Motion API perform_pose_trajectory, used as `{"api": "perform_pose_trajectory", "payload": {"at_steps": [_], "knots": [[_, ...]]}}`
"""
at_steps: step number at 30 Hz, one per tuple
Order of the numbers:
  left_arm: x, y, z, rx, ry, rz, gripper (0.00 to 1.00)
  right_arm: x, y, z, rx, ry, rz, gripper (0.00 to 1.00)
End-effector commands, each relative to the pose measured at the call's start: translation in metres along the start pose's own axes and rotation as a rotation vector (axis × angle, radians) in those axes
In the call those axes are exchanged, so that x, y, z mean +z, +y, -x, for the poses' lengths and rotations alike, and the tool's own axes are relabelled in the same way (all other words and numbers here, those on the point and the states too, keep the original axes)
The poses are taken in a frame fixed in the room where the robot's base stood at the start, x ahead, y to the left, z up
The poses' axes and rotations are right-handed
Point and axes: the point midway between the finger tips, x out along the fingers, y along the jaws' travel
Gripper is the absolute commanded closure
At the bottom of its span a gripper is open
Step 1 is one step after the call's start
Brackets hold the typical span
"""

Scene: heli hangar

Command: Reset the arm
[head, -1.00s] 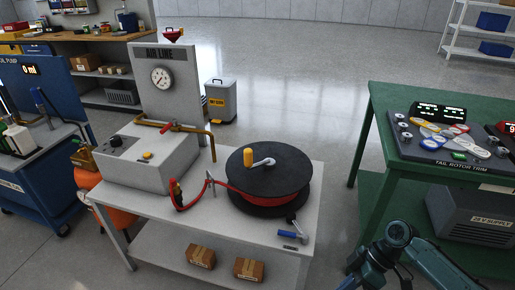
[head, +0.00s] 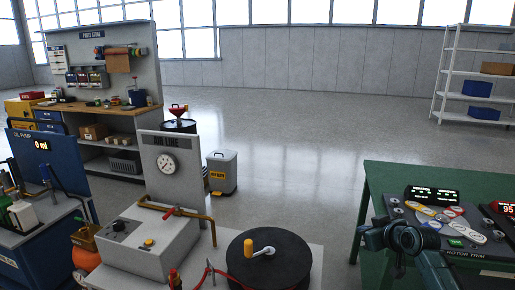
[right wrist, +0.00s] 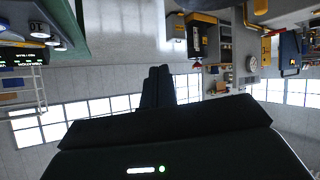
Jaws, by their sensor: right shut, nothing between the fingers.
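My right arm comes in from the lower right in the head view, in front of the green table (head: 385,178). Its dark gripper (head: 368,240) is at the left end of the wrist, near the table's left side. In the right wrist view the two dark fingers (right wrist: 158,72) lie together, shut and empty. That view is upside down, with windows low in the picture. Nothing touches the fingers there. My left gripper is not in view.
The green table holds the tail rotor trim panel (head: 455,250) with several discs, close to my right arm. The air line bench with its black hose reel (head: 285,270) stands left of it. A grey bin (head: 222,172) is behind. The floor beyond is open.

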Motion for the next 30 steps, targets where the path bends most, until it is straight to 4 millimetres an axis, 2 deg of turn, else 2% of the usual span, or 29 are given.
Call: {"api": "perform_pose_trajectory", "payload": {"at_steps": [1,3,6,10,11,12,16,20,22,26,30], "knots": [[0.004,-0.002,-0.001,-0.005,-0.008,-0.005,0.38,-0.009,0.018,0.001,0.094,0.046,0.000,1.00],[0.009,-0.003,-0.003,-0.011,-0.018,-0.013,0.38,-0.022,0.038,0.005,0.205,0.118,0.007,1.00],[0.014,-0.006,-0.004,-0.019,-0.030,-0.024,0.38,-0.043,0.059,0.015,0.325,0.225,0.032,1.00],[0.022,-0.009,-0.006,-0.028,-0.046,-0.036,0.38,-0.069,0.074,0.029,0.428,0.367,0.082,1.00],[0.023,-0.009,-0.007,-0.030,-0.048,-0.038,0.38,-0.070,0.073,0.031,0.437,0.388,0.093,1.00],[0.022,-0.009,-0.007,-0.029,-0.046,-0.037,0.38,-0.048,0.057,0.025,0.408,0.356,0.089,1.00],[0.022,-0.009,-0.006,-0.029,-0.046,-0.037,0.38,-0.001,0.017,0.019,0.348,0.310,0.090,1.00],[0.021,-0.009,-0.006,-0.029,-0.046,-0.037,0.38,0.052,-0.028,0.020,0.281,0.256,0.084,1.00],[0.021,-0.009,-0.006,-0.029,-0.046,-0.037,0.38,0.085,-0.058,0.025,0.237,0.223,0.076,1.00],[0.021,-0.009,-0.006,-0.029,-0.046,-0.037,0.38,0.151,-0.119,0.047,0.147,0.152,0.044,1.00],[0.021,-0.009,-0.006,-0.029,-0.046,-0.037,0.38,0.213,-0.186,0.090,0.053,0.074,-0.013,1.00]]}}
